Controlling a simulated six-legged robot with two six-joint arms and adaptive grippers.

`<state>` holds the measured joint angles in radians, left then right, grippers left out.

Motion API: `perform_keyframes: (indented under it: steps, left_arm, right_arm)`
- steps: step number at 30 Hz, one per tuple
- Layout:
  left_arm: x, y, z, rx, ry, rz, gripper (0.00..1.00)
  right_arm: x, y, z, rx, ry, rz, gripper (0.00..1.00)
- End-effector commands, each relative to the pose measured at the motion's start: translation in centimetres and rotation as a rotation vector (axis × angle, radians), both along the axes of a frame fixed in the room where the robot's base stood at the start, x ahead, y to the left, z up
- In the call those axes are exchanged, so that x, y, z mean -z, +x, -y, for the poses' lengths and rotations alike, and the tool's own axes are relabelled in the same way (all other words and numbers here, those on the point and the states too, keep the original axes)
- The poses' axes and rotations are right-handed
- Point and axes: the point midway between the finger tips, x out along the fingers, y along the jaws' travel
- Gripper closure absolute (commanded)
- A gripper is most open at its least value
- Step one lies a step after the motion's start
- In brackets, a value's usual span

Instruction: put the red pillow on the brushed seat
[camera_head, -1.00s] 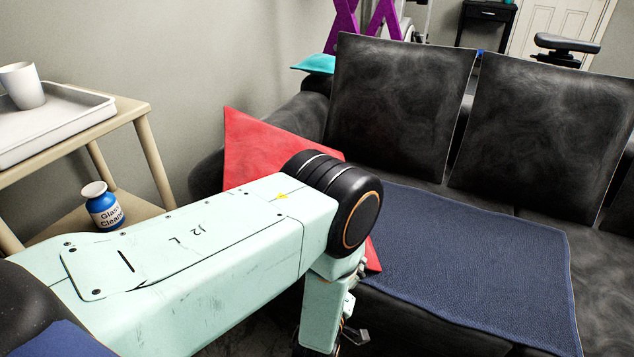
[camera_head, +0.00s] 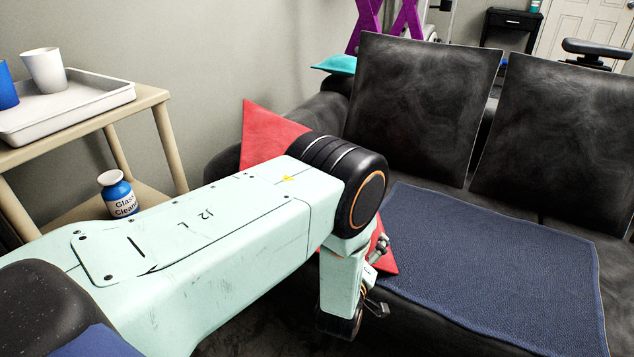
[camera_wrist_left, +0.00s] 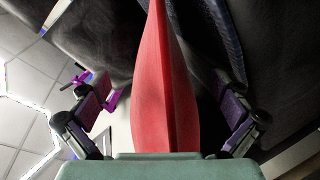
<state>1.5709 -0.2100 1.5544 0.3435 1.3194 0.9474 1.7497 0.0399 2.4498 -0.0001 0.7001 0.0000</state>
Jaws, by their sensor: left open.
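The red pillow (camera_head: 265,135) stands on edge at the left end of the dark sofa, partly hidden behind my left arm. Its lower corner shows just past the wrist. My left gripper (camera_head: 380,277) is at that corner, partly hidden by its own arm. In the left wrist view the open fingers (camera_wrist_left: 165,105) stand on either side of the red pillow (camera_wrist_left: 165,75), with gaps between them and its faces. The sofa's seat (camera_head: 617,280) has a brushed-looking dark surface, largely covered by a blue cloth (camera_head: 490,260). My right gripper is not in view.
Two dark back cushions (camera_head: 425,105) lean at the sofa's back. A teal pillow (camera_head: 336,65) lies behind its left arm. At left, a beige side table (camera_head: 160,115) holds a tray (camera_head: 60,115) with cups, and a cleaner bottle (camera_head: 118,195) below. The blue cloth's top is clear.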

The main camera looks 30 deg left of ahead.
Motion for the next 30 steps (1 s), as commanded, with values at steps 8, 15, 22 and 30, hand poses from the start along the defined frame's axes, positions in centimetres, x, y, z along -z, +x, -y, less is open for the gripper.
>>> perform_keyframes:
  steps: [8, 15, 22, 30]
  left_arm:
    - [-0.03, 0.05, 0.11, 0.0, 0.0, 0.0, 0.17]
    - [-0.07, 0.06, 0.1, 0.0, 0.0, 0.001, 0.37]
    - [-0.1, 0.08, 0.09, 0.0, 0.0, 0.002, 0.57]
    - [-0.28, 0.19, 0.08, 0.0, 0.003, 0.008, 0.68]
  right_arm:
    - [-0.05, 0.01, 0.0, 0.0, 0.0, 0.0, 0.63]
    - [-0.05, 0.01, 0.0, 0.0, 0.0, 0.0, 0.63]
    - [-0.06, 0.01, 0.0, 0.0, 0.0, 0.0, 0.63]
    - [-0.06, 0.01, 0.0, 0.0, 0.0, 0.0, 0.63]
